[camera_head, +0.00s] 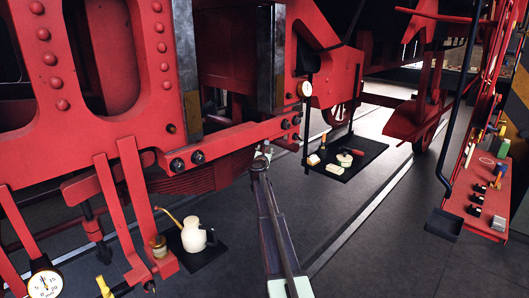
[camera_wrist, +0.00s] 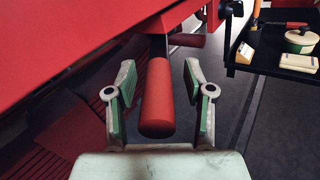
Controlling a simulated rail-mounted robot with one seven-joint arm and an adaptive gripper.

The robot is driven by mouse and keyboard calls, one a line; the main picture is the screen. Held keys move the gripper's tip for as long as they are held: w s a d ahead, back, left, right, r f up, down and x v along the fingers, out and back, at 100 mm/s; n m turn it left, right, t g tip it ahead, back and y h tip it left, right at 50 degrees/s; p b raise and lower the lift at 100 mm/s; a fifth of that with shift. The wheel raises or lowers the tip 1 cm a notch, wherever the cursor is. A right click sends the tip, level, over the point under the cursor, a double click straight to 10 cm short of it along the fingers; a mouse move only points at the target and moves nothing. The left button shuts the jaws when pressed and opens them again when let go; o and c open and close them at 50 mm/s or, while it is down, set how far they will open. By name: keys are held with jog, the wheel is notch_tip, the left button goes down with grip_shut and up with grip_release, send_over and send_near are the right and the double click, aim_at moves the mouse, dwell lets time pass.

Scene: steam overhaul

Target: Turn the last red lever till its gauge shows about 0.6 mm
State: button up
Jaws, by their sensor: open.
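The red lever (camera_wrist: 157,100) is a rounded red bar in the wrist view, pointing back toward my wrist camera from under the red frame. My gripper (camera_wrist: 159,75) is open, with one green-padded finger on each side of the lever. Gaps show between the pads and the bar, so it is not clamped. In the head view my gripper (camera_head: 262,158) is small, below the red beam, and the lever there cannot be made out. A round white dial gauge (camera_head: 305,89) sits on the frame up and right of my gripper; its reading is too small to tell.
Another gauge (camera_head: 45,284) is at lower left. A cream oil can (camera_head: 193,235) stands on a dark mat left of my arm. A black tray (camera_head: 366,166) with several items lies to the right. A red tool shelf (camera_head: 466,206) is at far right. The floor between is clear.

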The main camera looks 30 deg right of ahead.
jog(key=v, duration=1.2)
